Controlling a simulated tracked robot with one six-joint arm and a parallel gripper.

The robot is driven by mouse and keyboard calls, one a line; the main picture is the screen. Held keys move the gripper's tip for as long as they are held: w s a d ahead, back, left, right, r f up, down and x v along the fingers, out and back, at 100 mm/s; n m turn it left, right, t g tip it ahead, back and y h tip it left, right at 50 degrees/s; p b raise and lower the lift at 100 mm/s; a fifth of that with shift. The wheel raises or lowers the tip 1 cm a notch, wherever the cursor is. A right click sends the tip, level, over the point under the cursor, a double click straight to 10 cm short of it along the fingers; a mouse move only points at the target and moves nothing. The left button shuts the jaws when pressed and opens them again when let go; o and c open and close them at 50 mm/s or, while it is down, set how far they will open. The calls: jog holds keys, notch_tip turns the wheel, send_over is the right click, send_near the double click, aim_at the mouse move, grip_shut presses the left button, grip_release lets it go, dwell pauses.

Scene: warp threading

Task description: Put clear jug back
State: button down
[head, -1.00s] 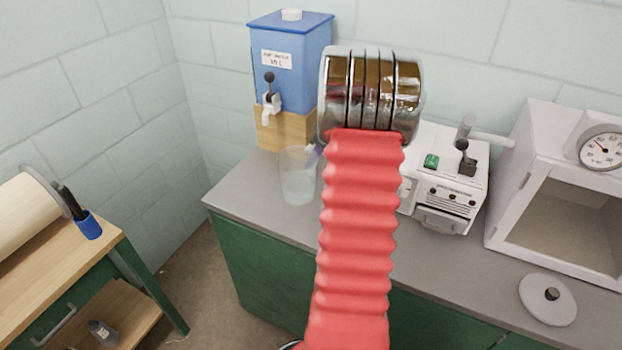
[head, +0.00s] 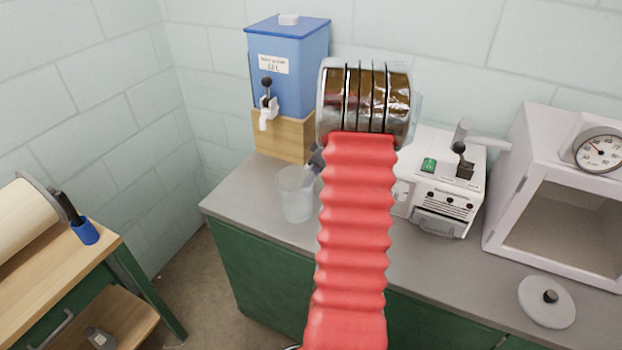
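The clear jug (head: 296,198) is a translucent vessel standing upright near the left end of the grey counter (head: 245,190), in front of the blue water dispenser (head: 290,70). My red-sleeved arm with its metal wrist reaches up over the counter just right of the jug. A small grey part of my gripper (head: 316,162) shows at the jug's upper right edge. The rest of my gripper is hidden behind my arm. I cannot tell whether it touches the jug or whether its fingers are open.
A white machine (head: 445,185) with a lever and green switch stands right of my arm. Beyond it is a white cabinet (head: 510,190) with a dial gauge. A round lid (head: 547,300) lies on the counter at right. A wooden bench (head: 70,270) stands at left.

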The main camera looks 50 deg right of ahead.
jog(key=c, duration=1.8)
grip_release()
jog(key=v, duration=1.2)
jog(key=w+a+r, duration=0.1)
jog(key=a+r, duration=0.2)
jog(key=a, duration=0.5)
jog(key=w+a+r+h, duration=0.1)
jog(key=w+a+r, duration=0.1)
jog(key=a, duration=0.6)
jog(key=w+a+r, duration=0.1)
jog(key=a+r, duration=0.2)
jog(key=a, duration=0.5)
jog(key=s+a, duration=0.4)
jog(key=a, duration=0.3)
jog(key=s+a+m+t, duration=0.1)
jog(key=s+a, duration=0.3)
jog(key=a, duration=0.4)
jog(key=s+a+m, duration=0.1)
jog(key=s+a, duration=0.3)
jog(key=a, duration=0.4)
jog(key=shift+s+f+h, duration=0.25)
jog(key=shift+f+h, duration=0.05)
jog(key=shift+f, duration=0.05)
